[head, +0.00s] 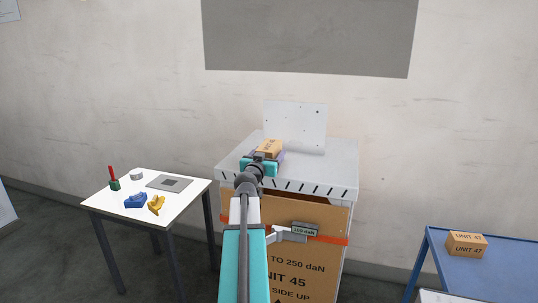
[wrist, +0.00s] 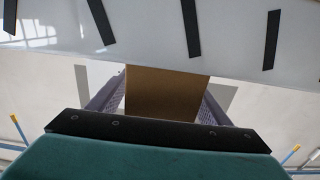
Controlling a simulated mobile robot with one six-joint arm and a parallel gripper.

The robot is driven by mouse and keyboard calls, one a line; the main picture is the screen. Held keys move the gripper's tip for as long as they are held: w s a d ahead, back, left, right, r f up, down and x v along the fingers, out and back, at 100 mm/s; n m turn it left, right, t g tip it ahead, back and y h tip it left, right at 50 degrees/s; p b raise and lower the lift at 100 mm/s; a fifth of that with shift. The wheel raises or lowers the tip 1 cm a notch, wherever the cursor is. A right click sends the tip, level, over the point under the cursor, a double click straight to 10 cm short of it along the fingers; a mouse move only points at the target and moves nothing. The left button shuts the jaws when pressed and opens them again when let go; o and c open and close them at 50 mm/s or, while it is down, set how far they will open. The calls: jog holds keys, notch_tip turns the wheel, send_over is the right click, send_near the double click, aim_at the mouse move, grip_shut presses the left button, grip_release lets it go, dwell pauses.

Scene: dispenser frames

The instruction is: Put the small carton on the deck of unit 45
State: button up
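Unit 45 is a big brown crate (head: 290,262) marked "UNIT 45", with a pale deck (head: 335,165) on top and an upright white panel (head: 296,125) at the back. My arm reaches forward over the deck's front edge. My gripper (head: 268,155) is over the deck, left of its middle. The small carton (head: 270,146) is at the fingertips. In the wrist view the brown carton (wrist: 165,93) fills the gap between the two lavender fingers, which press its sides. I cannot tell whether its underside touches the deck.
A white table (head: 125,205) at left holds a red-and-green tool (head: 113,180), a blue item (head: 135,201), a yellow item (head: 156,205) and a grey plate (head: 170,183). A blue table (head: 500,270) at right holds another carton (head: 466,244). The deck's right side is clear.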

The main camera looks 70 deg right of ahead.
jog(key=shift+r+p, duration=0.15)
jog(key=shift+p, duration=0.15)
jog(key=shift+a, duration=0.35)
jog(key=a+b, duration=0.4)
jog(key=a, duration=0.4)
jog(key=shift+s+a+f+b, duration=0.2)
jog(key=shift+s+a+b, duration=0.05)
jog(key=shift+a+b, duration=0.1)
jog(key=b, duration=0.3)
jog(key=shift+a, duration=0.35)
jog(key=a+b, duration=0.1)
jog(key=b, duration=0.3)
jog(key=shift+s+a, duration=0.1)
jog(key=shift+a, duration=0.1)
jog(key=shift+a+r+b, duration=0.15)
jog(key=shift+a+b, duration=0.1)
jog(key=shift+b, duration=0.25)
